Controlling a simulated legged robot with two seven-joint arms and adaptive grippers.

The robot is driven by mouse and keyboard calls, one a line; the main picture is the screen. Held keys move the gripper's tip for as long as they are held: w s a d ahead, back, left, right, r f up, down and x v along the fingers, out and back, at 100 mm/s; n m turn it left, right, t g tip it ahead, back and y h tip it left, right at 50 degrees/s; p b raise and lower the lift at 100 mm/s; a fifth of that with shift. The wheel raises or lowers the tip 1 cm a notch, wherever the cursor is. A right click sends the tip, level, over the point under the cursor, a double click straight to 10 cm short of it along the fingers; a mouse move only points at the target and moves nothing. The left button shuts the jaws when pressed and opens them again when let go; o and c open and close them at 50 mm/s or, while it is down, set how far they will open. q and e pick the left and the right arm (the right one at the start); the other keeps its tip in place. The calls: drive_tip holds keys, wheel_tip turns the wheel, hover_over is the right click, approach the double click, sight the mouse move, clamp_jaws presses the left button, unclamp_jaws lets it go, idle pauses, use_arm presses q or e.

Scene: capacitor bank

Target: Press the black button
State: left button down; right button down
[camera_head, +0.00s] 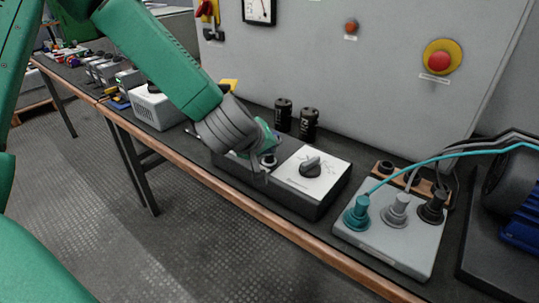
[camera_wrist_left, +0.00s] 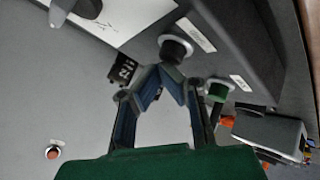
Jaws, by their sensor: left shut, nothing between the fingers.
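The black button (camera_wrist_left: 174,48) is a round knob with a pale rim on a dark box, beside a white label, in the left wrist view. It also shows in the head view (camera_head: 268,160), partly covered by my gripper. My left gripper (camera_wrist_left: 166,76) is shut and empty, its fingertips close to the black button. I cannot tell whether they touch it. In the head view my left gripper (camera_head: 264,150) reaches down over the left part of the box. A green button (camera_wrist_left: 217,91) sits beside the black one in the wrist view. My right gripper is not in view.
A rotary dial (camera_head: 310,168) stands on the same box, right of the gripper. Two black capacitors (camera_head: 309,122) stand behind. A grey box with cable plugs (camera_head: 385,240) is at right. A red emergency button (camera_head: 439,60) is on the wall panel.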

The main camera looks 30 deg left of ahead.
use_arm(q)
drive_tip(key=shift+f+b, duration=0.35)
drive_tip(key=shift+f, duration=0.2)
drive_tip(key=shift+r, duration=0.1)
idle(0.5)
drive_tip(key=shift+r+p, duration=1.3)
drive_tip(key=shift+p, duration=0.15)
drive_tip(key=shift+r, duration=0.1)
wheel_tip(320, 180, up, 5)
drive_tip(key=p, duration=0.5)
